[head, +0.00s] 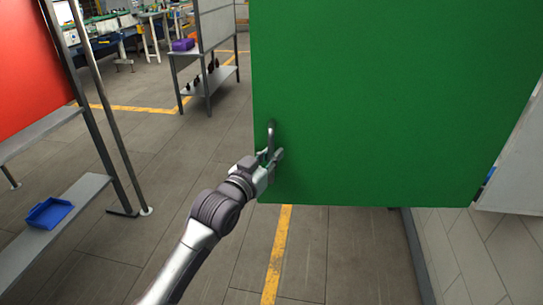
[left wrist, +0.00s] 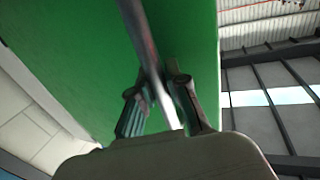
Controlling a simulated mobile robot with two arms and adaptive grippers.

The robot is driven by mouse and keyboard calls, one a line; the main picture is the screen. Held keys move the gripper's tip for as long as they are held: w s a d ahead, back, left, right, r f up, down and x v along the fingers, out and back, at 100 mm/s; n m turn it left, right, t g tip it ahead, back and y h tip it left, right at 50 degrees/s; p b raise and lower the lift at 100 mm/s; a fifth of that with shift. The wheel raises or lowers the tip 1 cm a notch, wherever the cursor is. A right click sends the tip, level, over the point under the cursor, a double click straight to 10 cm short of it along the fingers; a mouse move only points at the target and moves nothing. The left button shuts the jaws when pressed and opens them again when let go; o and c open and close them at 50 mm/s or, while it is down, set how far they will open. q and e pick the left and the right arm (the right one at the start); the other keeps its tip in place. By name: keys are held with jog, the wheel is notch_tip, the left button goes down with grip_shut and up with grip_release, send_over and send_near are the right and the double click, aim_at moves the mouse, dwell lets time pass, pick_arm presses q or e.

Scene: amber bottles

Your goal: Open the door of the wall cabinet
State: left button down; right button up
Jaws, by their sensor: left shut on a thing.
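The green cabinet door (head: 385,95) fills the upper right of the head view. Its grey bar handle (head: 271,136) stands upright near the door's lower left corner. My left gripper (head: 272,158) is shut on the lower part of this handle. In the left wrist view, the handle (left wrist: 143,40) runs between the two fingers of the left gripper (left wrist: 160,105), with the green door (left wrist: 80,50) behind it. The cabinet's inside cannot be seen. My right gripper is not in view.
A shelf rack (head: 60,215) with a blue tray (head: 48,212) stands at the left. A grey bench (head: 205,55) with a purple box (head: 183,44) is behind. A pale tiled wall (head: 470,255) is at the lower right. The floor below the door is clear, with a yellow line (head: 277,255).

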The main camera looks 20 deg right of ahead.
pick_arm(q)
jog(key=shift+w, duration=0.1)
jog(key=c, duration=1.1)
grip_release()
jog(key=shift+a, duration=0.15)
jog(key=shift+c, duration=0.2)
jog(key=v, duration=1.2)
